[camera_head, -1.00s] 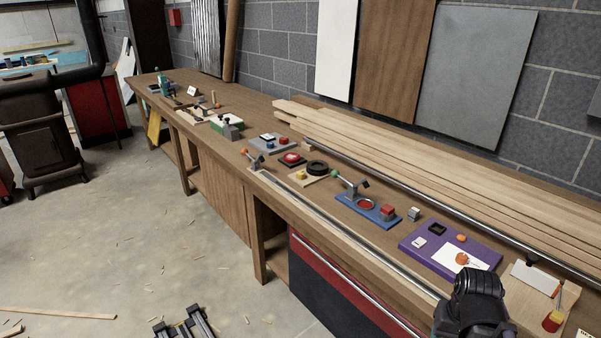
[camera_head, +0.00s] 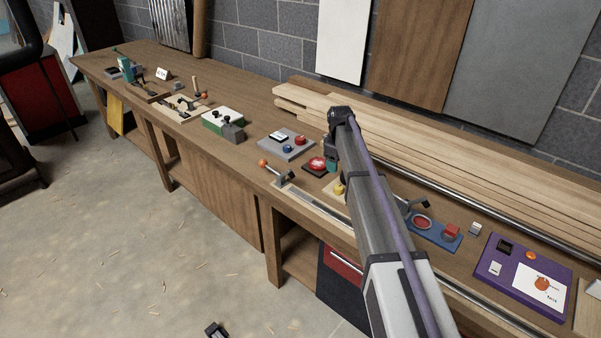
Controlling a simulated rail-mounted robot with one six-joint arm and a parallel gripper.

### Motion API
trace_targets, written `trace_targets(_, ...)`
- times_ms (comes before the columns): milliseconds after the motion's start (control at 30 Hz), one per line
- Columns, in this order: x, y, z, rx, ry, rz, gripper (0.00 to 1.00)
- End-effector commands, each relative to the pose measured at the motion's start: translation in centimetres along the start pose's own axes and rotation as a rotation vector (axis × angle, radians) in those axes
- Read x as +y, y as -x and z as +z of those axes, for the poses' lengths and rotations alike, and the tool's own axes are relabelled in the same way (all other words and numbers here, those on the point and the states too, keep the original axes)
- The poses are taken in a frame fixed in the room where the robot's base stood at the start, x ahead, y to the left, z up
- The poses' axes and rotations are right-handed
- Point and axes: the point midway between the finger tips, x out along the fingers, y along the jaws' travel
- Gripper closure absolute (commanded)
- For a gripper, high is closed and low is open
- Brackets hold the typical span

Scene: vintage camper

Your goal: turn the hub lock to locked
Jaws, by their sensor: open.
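No part is clearly marked as the hub lock, so I cannot tell which fixture it is. A pale wooden base with a yellow part (camera_head: 339,188) is mostly hidden behind my arm; the black ring on it is out of sight. A red round knob on a dark base (camera_head: 316,165) lies just left of it. My gripper (camera_head: 331,166) points down above the bench at these two fixtures, small and partly hidden by my wrist. It is open, with nothing seen in it. I cannot tell whether it touches anything.
An orange-knobbed lever (camera_head: 276,172) stands at the bench's front edge. A grey panel with buttons (camera_head: 287,144) is behind it. A blue base (camera_head: 429,234) and a purple board (camera_head: 489,270) lie right of my arm. Long planks (camera_head: 440,165) lie along the back.

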Motion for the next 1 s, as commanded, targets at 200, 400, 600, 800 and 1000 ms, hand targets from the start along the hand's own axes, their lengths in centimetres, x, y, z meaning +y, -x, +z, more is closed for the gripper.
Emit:
trace_targets(200,-0.1,0.0,0.2,0.001,0.108,0.002,0.38)
trace_targets(400,-0.2,-1.7,0.1,0.001,0.106,0.002,0.38)
trace_targets(600,-0.2,-6.1,0.1,0.001,0.104,0.002,0.38)
trace_targets(800,-0.2,-10.3,0.1,0.001,0.103,0.002,0.38)
trace_targets(1000,-0.1,-11.0,0.1,0.001,0.103,0.001,0.38)
